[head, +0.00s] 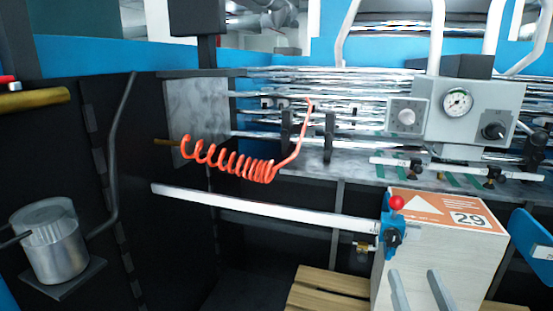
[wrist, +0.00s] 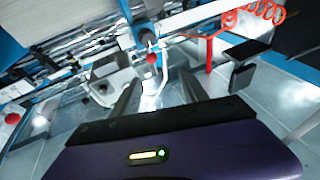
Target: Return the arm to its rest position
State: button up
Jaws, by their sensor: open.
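My gripper (head: 418,271) shows at the bottom right of the head view as two grey fingers pointing up, set apart with nothing between them. They stand in front of the pale box with the orange 29 label (head: 462,220). In the wrist view my gripper (wrist: 160,80) shows its two dark fingers spread apart. A red ball knob (head: 397,203) on a blue valve (head: 390,236) lies beyond the fingertips. The knob also shows in the wrist view (wrist: 152,58), beyond the gap. The rest of my arm is mostly out of the head view.
A white bar (head: 270,208) runs left from the valve. A coiled orange hose (head: 230,163) hangs above it. The gauge panel (head: 460,110) and metal rollers stand behind. A wooden pallet (head: 325,290) lies low; a metal canister (head: 52,245) is at left.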

jog(key=s+f+g, duration=0.2)
jog(key=s+f, duration=0.3)
jog(key=s, duration=0.6)
jog(key=s+a+f+g, duration=0.1)
jog(key=s+f+g, duration=0.1)
jog(key=s+f, duration=0.4)
jog(key=s+a+f+g+y, duration=0.1)
jog(key=s+f, duration=0.5)
jog(key=s, duration=1)
jog(key=shift+s+a+f+n+g, duration=0.25)
jog(key=shift+s+n+g, duration=0.15)
jog(key=shift+g, duration=0.3)
